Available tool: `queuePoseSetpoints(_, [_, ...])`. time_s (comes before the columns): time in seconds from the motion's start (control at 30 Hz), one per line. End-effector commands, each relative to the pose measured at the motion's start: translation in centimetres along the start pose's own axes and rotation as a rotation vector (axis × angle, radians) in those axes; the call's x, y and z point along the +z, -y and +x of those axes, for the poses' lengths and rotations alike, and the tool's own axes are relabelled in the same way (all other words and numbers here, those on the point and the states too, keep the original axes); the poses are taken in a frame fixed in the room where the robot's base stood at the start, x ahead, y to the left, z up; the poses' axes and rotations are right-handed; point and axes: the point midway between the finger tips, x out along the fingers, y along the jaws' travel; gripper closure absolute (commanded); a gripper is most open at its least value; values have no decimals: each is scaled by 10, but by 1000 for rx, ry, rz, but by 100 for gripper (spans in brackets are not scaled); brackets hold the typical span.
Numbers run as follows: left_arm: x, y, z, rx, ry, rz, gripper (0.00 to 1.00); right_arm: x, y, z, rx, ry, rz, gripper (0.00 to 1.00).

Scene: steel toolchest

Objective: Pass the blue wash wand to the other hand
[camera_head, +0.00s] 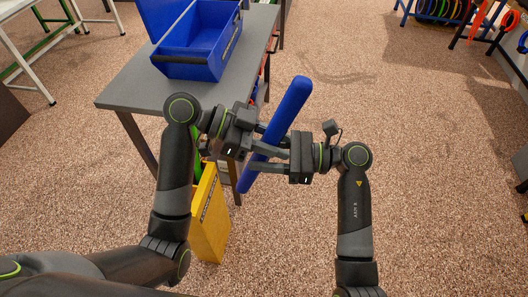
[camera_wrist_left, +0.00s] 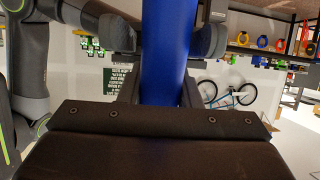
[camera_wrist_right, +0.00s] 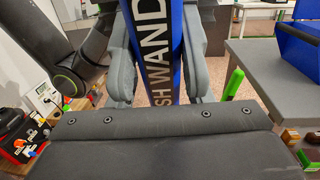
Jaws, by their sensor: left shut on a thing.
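The blue wash wand (camera_head: 290,101) is a long blue bar held tilted in the air, upper end leaning right. My left gripper (camera_head: 272,136), reaching in from the left, is shut on its middle. The wand also stands between the left fingers in the left wrist view (camera_wrist_left: 164,75). My right gripper (camera_head: 260,157) comes from the opposite side, slightly lower. Its fingers stand on both sides of the wand, around it and open. In the right wrist view the wand (camera_wrist_right: 160,50) shows white lettering ending in "WAND". The fingertips are partly hidden by the wand and each other.
A grey table (camera_head: 130,92) at the left holds an open blue toolbox (camera_head: 190,68). A yellow box (camera_head: 211,215) stands on the floor below the grippers, near the table leg. The speckled floor to the right is clear. Racks stand at the far right.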

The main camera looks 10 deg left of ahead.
Motion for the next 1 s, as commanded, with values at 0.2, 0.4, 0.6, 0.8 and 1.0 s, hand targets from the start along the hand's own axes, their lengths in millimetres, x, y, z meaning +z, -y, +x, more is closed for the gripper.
queuePoseSetpoints(0.2, [0,0,0,-1,-1,1,100,0,0,0,1,0,0,83])
queuePoseSetpoints(0.4, [0,1,0,-2,0,2,58,1,-1,0,2,2,-1,97])
queuePoseSetpoints(0.6, [0,0,0,-1,0,1,44,0,0,0,1,1,-1,97])
queuePoseSetpoints(0.8, [0,0,-1,-1,0,0,44,0,0,0,0,1,-1,97])
queuePoseSetpoints(1.0, [1,1,-15,-4,4,2,44,1,0,0,0,1,-1,97])
